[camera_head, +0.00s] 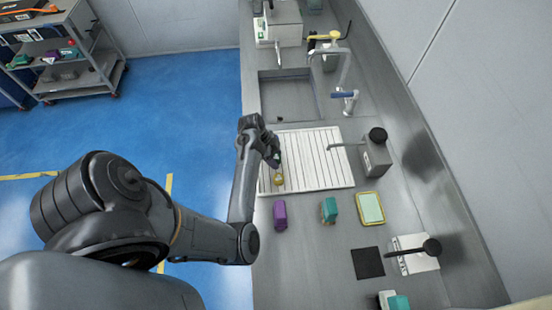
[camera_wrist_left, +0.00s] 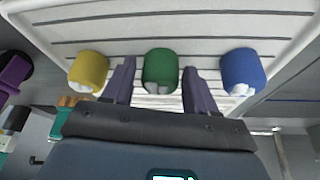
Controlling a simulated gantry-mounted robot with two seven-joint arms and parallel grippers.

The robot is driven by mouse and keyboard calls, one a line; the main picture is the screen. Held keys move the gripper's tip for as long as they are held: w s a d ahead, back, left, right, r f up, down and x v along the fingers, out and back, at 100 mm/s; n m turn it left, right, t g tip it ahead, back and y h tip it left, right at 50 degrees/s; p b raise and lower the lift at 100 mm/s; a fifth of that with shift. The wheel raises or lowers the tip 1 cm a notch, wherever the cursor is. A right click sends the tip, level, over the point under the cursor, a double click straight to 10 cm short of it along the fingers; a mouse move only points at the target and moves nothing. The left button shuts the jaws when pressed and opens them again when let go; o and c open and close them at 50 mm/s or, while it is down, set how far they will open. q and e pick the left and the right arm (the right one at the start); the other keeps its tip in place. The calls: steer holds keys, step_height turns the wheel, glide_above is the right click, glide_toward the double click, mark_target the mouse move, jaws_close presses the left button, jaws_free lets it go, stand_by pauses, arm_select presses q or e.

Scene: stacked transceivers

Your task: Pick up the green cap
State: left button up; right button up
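The green cap (camera_wrist_left: 160,66) stands on the white slatted rack (camera_wrist_left: 215,18) between a yellow cap (camera_wrist_left: 88,70) and a blue cap (camera_wrist_left: 241,70). My left gripper (camera_wrist_left: 158,76) is open, with one finger on each side of the green cap and a small gap showing on both sides. In the head view my left gripper (camera_head: 273,157) is over the left edge of the rack (camera_head: 318,160), just behind the yellow cap (camera_head: 279,179). The green and blue caps are mostly hidden there by the gripper. My right gripper is not in view.
A purple block (camera_head: 280,215), a teal block (camera_head: 329,210) and a yellow-rimmed tray (camera_head: 370,209) lie in front of the rack. A grey device with a black knob (camera_head: 376,155) stands to its right. A sink (camera_head: 289,98) is behind. The yellow and blue caps flank the fingers closely.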

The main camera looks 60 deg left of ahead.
arm_select(q)
steer(key=c, duration=0.8)
